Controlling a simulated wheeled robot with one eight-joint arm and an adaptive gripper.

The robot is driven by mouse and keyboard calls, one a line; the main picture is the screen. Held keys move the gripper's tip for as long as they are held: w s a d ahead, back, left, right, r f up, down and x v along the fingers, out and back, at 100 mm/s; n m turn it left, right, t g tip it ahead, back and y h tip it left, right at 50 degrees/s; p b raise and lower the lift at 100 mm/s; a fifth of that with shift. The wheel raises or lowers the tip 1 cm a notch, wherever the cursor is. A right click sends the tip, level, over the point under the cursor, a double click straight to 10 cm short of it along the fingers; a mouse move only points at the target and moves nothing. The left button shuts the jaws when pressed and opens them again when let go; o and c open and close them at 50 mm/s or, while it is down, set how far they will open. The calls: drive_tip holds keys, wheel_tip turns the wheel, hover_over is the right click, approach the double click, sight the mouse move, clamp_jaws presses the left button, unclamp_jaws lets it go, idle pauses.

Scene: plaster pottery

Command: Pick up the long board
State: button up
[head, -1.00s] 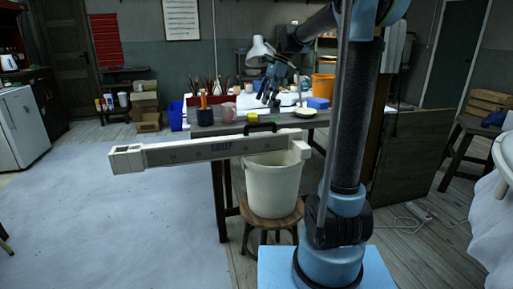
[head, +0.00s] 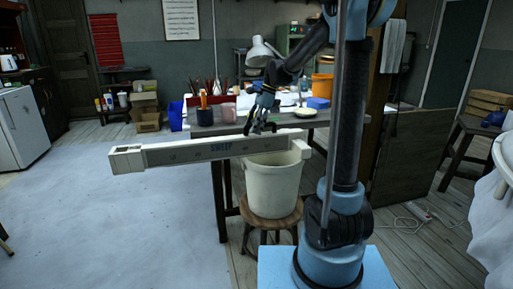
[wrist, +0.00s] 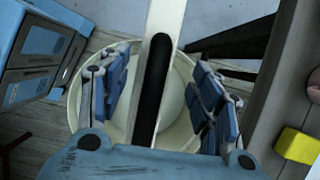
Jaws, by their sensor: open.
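The long board (head: 190,152) is a grey and white bar with dark lettering, blockier white ends and a black handle on its top. It lies level above the white bucket (head: 272,190), reaching far out to the left; whether it touches the rim is unclear. My gripper (head: 262,128) is directly above the board's handle. In the wrist view my open gripper (wrist: 158,95) has one finger pad on each side of the black handle (wrist: 153,80), with gaps on both sides. The head view mostly hides the handle behind my gripper.
The bucket stands on a wooden stool (head: 271,215). Behind is a worktable (head: 310,122) with a dark cup (head: 205,116), a pink mug (head: 228,113) and a lamp (head: 262,50). A yellow item (wrist: 298,146) is near my gripper's right side. The floor at left is clear.

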sight(250, 134)
drive_tip(key=shift+x, duration=2.25)
drive_tip(key=shift+s, duration=0.15)
clamp_jaws()
